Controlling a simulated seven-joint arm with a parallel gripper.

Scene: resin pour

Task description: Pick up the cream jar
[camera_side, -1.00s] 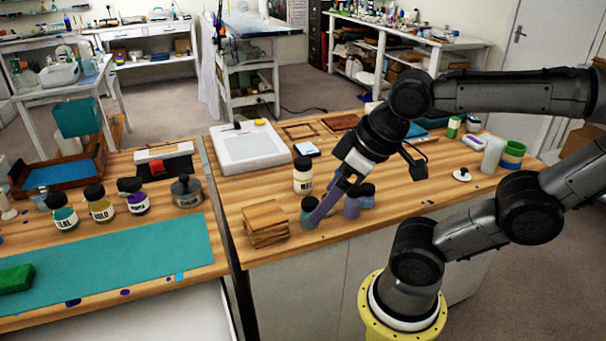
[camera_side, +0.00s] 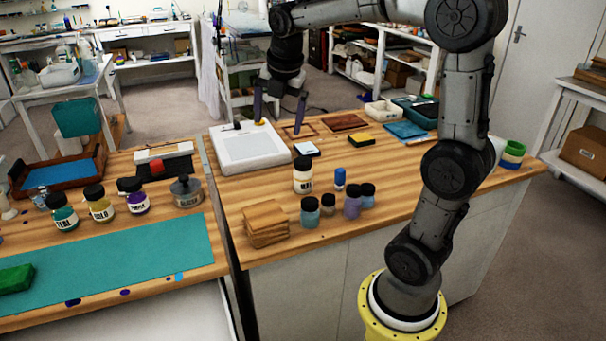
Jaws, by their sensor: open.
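A small pale, cream-looking jar (camera_side: 328,206) with a dark lid stands upright on the wooden bench, between a teal-blue jar (camera_side: 310,214) on its left and a purple jar (camera_side: 352,206) on its right. A larger white jar (camera_side: 302,179) with a black lid and partly readable label stands behind it. My gripper (camera_side: 280,108) is up in the picture, above the back of the bench, its two purple fingers apart, pointing down and empty. It is well clear of all the jars.
A bluish jar (camera_side: 367,198) and a small blue bottle (camera_side: 339,179) stand close by. Stacked wooden blocks (camera_side: 267,223) sit front left. A white light panel (camera_side: 250,148) lies behind. The bench right of the jars is mostly clear.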

